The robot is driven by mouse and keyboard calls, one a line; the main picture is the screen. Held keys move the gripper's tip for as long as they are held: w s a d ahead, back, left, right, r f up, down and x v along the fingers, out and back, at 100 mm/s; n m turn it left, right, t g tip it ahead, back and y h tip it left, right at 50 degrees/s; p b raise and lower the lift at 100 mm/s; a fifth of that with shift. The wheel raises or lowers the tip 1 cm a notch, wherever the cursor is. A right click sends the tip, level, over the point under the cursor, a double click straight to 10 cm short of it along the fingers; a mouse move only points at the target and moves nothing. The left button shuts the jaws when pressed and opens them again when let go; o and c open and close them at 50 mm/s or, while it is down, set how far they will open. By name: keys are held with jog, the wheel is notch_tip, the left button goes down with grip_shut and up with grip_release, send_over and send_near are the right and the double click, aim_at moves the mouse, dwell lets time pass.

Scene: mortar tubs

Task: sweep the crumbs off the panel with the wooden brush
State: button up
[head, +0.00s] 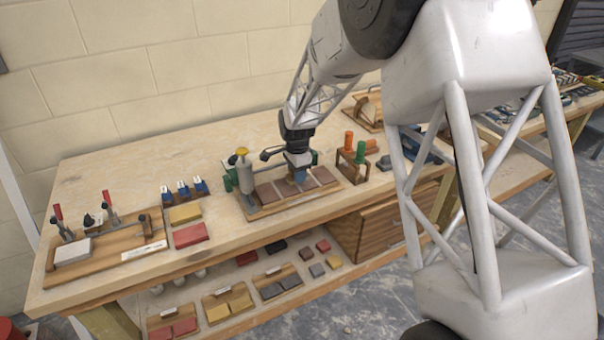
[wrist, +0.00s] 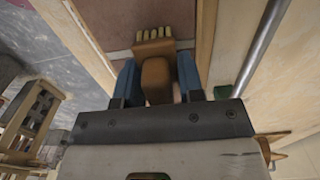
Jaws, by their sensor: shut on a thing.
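The panel (head: 268,193) is a set of reddish-brown tiles in a wooden frame on the workbench. In the wrist view part of the panel (wrist: 110,22) shows, with a pale wooden edge strip beside it. My gripper (head: 298,175) is over the panel, pointing down. In the wrist view its blue fingers (wrist: 157,72) are shut on the wooden brush (wrist: 156,80), one on each side of the brown handle. The pale bristles point toward the top of that view, over the panel. I cannot tell whether they touch it. No crumbs can be made out.
A clamp post with a yellow top (head: 243,172) stands at the panel's left end, and a metal bar runs near my gripper. A wooden rack with orange and green handles (head: 352,160) stands close on the right. Yellow and red blocks (head: 190,235) lie left.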

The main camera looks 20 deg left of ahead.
aim_at(317, 174)
jog(key=shift+w+d, duration=2.45)
jog(key=shift+d, duration=0.1)
jog(key=shift+w+r, duration=0.1)
jog(key=shift+r, duration=0.05)
notch_tip(317, 174, up, 8)
jog(key=s+a, duration=0.3)
jog(key=s, duration=0.3)
jog(key=shift+s+a, duration=0.2)
jog(key=shift+a, duration=0.2)
jog(key=shift+f, duration=0.25)
